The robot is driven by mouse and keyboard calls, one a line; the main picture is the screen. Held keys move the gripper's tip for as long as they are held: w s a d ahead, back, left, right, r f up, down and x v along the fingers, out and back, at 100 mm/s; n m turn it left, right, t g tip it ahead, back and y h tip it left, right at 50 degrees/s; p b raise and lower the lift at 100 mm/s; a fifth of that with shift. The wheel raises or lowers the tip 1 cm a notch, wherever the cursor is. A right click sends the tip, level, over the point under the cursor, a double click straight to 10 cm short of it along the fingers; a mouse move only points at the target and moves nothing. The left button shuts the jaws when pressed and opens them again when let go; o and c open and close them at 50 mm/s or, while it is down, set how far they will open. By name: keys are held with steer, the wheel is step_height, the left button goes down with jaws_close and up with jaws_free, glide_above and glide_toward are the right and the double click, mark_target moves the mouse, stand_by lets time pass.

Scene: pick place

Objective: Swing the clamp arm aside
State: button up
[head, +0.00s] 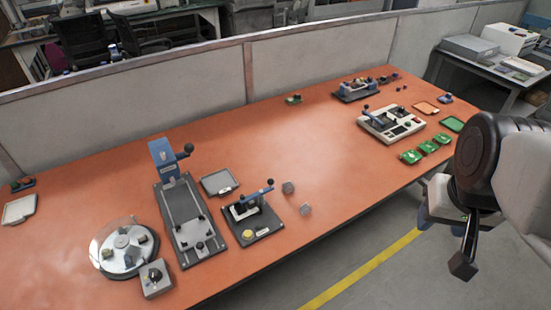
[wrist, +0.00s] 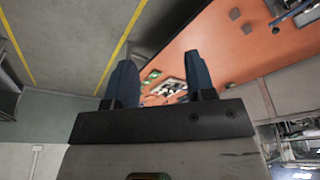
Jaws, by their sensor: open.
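My gripper (head: 463,262) hangs at the right of the head view, off the table's front edge, with the floor behind it. In the wrist view my gripper (wrist: 160,72) has its two dark fingers apart, with nothing between them. I cannot tell which lever is the clamp arm. My gripper is apart from both.
On the orange table (head: 310,160) stand a blue-headed press (head: 165,160), a round clear-covered dish (head: 110,260), a knob box (head: 155,278) and a grey tray (head: 219,182). Several green pieces (head: 428,146) lie near the right front edge. The middle of the table is mostly clear.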

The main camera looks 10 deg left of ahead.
steer(key=w+a+f+n, duration=0.25)
steer(key=w+a, duration=0.35)
steer(key=w, duration=0.4)
steer(key=n+h, duration=0.1)
steer(key=n, duration=0.8)
glide_above(270, 179)
steer(key=s, duration=0.2)
step_height(270, 179, down, 16)
steer(key=shift+w+a+f+g, duration=0.15)
steer(key=shift+w+a+g, duration=0.1)
steer(key=shift+a+g, duration=0.15)
steer(key=shift+f, duration=0.1)
steer(key=shift+w+d+f, duration=0.15)
steer(key=shift+w+f, duration=0.05)
steer(key=shift+f, duration=1.05)
steer(key=shift+w+d+f, duration=0.15)
steer(key=shift+w+f, duration=0.1)
steer(key=shift+f, duration=0.95)
steer(key=shift+w+d+f, duration=0.15)
steer(key=shift+w+f, duration=0.05)
steer(key=shift+f, duration=1.05)
jaws_close()
